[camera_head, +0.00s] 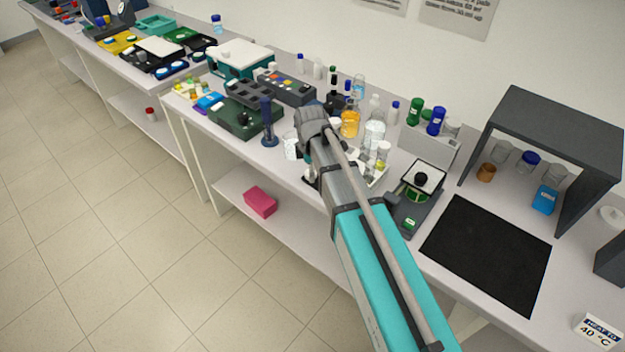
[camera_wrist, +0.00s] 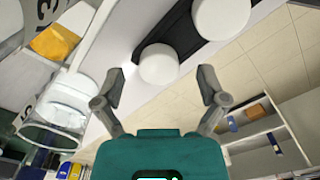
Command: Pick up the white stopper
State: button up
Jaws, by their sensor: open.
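A white round stopper (camera_wrist: 158,65) shows in the wrist view, on or beside a dark strip-like holder (camera_wrist: 178,32). A second white round piece (camera_wrist: 221,17) is further up and right on the same holder. My gripper (camera_wrist: 161,86) is open and empty. Its two fingers stand left and right of the nearer stopper, which appears just beyond the fingertips; I cannot tell the exact gap. In the head view my arm reaches over the bench, and the fingers and the stopper cannot be made out behind it.
A clear glass vessel (camera_wrist: 50,125) stands close to the left finger. In the head view, bottles, including an orange one (camera_head: 350,124), crowd the bench behind my arm. A balance (camera_head: 415,195) and a bare black mat (camera_head: 490,254) lie to the right, before a dark shelf (camera_head: 555,118).

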jog(key=shift+f, duration=0.5)
jog(key=c, duration=0.9)
